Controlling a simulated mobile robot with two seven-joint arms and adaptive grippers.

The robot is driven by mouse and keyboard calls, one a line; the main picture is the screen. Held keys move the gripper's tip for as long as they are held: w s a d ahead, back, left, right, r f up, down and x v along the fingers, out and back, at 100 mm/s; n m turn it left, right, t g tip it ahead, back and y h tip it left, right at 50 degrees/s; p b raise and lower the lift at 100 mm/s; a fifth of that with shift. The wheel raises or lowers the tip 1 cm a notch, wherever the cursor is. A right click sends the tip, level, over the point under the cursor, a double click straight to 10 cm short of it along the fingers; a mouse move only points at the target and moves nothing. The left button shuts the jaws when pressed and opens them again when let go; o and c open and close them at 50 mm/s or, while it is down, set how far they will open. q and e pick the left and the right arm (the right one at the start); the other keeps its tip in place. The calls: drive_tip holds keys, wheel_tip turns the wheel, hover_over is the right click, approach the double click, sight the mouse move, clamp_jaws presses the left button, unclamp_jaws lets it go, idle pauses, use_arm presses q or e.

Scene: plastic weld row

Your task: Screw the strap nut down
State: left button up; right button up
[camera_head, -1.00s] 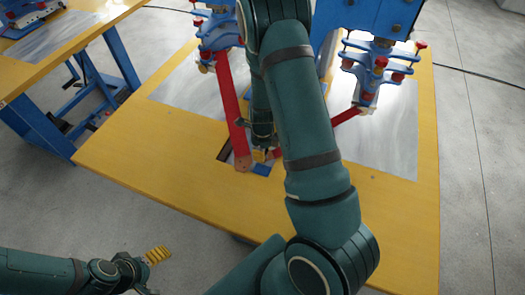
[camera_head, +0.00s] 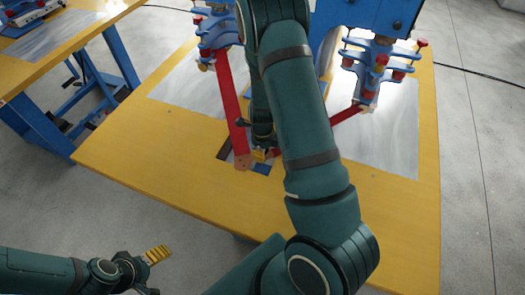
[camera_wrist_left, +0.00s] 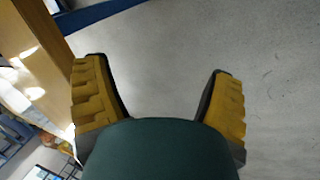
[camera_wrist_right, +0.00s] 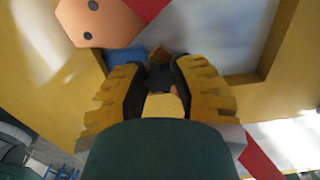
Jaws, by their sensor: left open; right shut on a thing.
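My right gripper (camera_head: 260,153) points down at the near part of the yellow table, partly hidden behind my own arm. In the right wrist view its fingers (camera_wrist_right: 157,82) are closed on a small dark piece (camera_wrist_right: 159,76), which I take to be the strap nut. Its thread and seat are hidden. A red strap (camera_head: 233,110) ends in a copper lug (camera_wrist_right: 95,20) with two dark holes, beside the gripper. Another red strap (camera_head: 345,115) comes in from the right. My left gripper (camera_head: 157,254) is open and empty off the table; its spread fingers (camera_wrist_left: 160,95) show over bare floor.
The yellow table (camera_head: 150,170) has a dark slot (camera_head: 224,150) and a blue block (camera_head: 262,168) near the gripper. Blue clamp units (camera_head: 380,65) with red knobs stand at the back. Another table (camera_head: 60,60) is at far left. The table's front left is clear.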

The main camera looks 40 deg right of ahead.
use_arm(q)
drive_tip(key=shift+r, duration=0.1)
use_arm(e)
drive_tip(key=shift+r+m+p, duration=0.1)
drive_tip(key=shift+m+p, duration=0.35)
drive_tip(key=shift+m, duration=0.15)
drive_tip(key=m+p, duration=0.6)
drive_tip(key=m, duration=0.4)
drive_tip(key=shift+r, duration=0.1)
drive_tip(key=m+p, duration=0.4)
drive_tip(key=m, duration=0.2)
drive_tip(key=shift+p, duration=0.4)
drive_tip(key=shift+f+m+p, duration=0.2)
drive_tip(key=shift+m+p, duration=0.45)
drive_tip(key=shift+m, duration=0.45)
use_arm(q)
wheel_tip(320, 180, up, 13)
drive_tip(key=w, duration=0.2)
drive_tip(key=shift+a+r+t, duration=0.15)
drive_tip(key=shift+a+t, duration=0.2)
drive_tip(key=shift+t, duration=0.05)
use_arm(e)
drive_tip(key=o, duration=0.7)
drive_tip(key=shift+o, duration=0.2)
